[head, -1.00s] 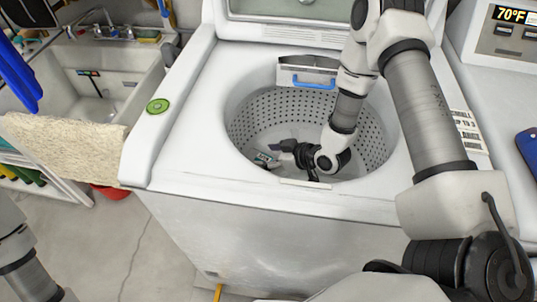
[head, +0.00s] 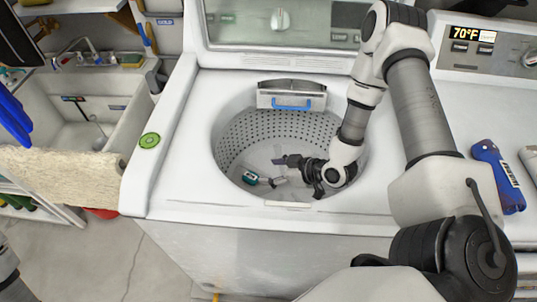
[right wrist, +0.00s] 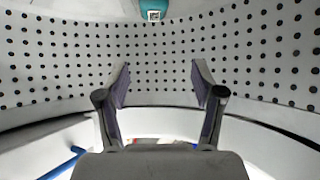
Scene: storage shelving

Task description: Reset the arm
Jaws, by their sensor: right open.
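My right arm reaches from the right into the open tub of the white top-loading washer (head: 180,175). My right gripper (head: 298,177) is inside the tub, low near its front wall, with its fingers apart and nothing between them. In the right wrist view the two fingers (right wrist: 160,85) stand spread against the perforated wall. A small teal and white item (head: 250,177) lies on the tub floor left of the gripper, apart from it. My left gripper is out of view; only a bit of my left arm shows at the lower left.
The tub rim surrounds the right gripper closely. A blue-handled dispenser (head: 290,103) sits at the tub's back edge. A blue device (head: 499,176) lies at the right. A sink (head: 100,120) stands at the left.

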